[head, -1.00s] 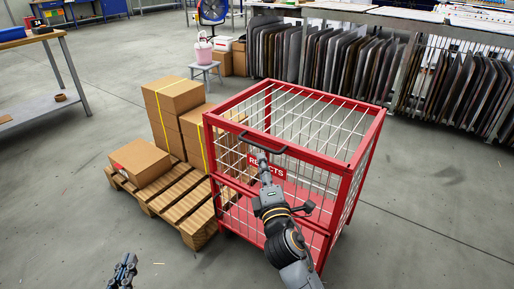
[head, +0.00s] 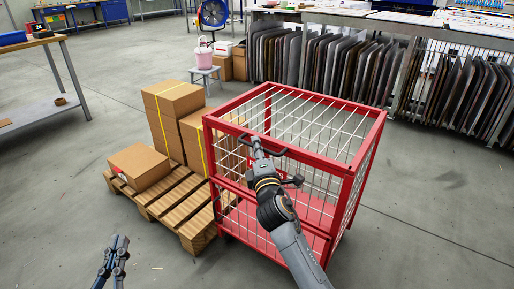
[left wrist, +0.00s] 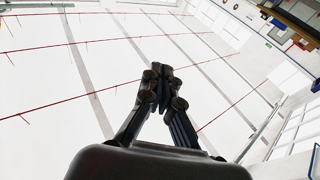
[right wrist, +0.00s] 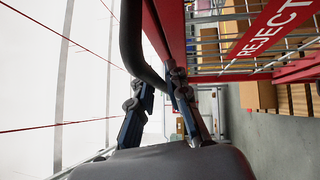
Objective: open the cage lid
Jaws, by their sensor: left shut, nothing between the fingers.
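The red cage (head: 359,170) stands in the middle of the head view. Its mesh lid (head: 310,120) lies flat and closed on top, with a black bar handle (head: 270,152) at its front edge. My right gripper (head: 254,143) is at this handle. In the right wrist view the handle (right wrist: 132,45) curves down to between the fingertips of my right gripper (right wrist: 158,82), which stand apart; contact is unclear. My left gripper (head: 120,244) is low at the lower left, away from the cage. The left wrist view shows its fingertips (left wrist: 161,75) together and empty.
A wooden pallet (head: 172,208) with several cardboard boxes (head: 172,105) stands close left of the cage. A rack of dark panels (head: 340,65) runs behind it. A stool with a pink bucket (head: 201,60) stands at the back. The floor right of the cage is clear.

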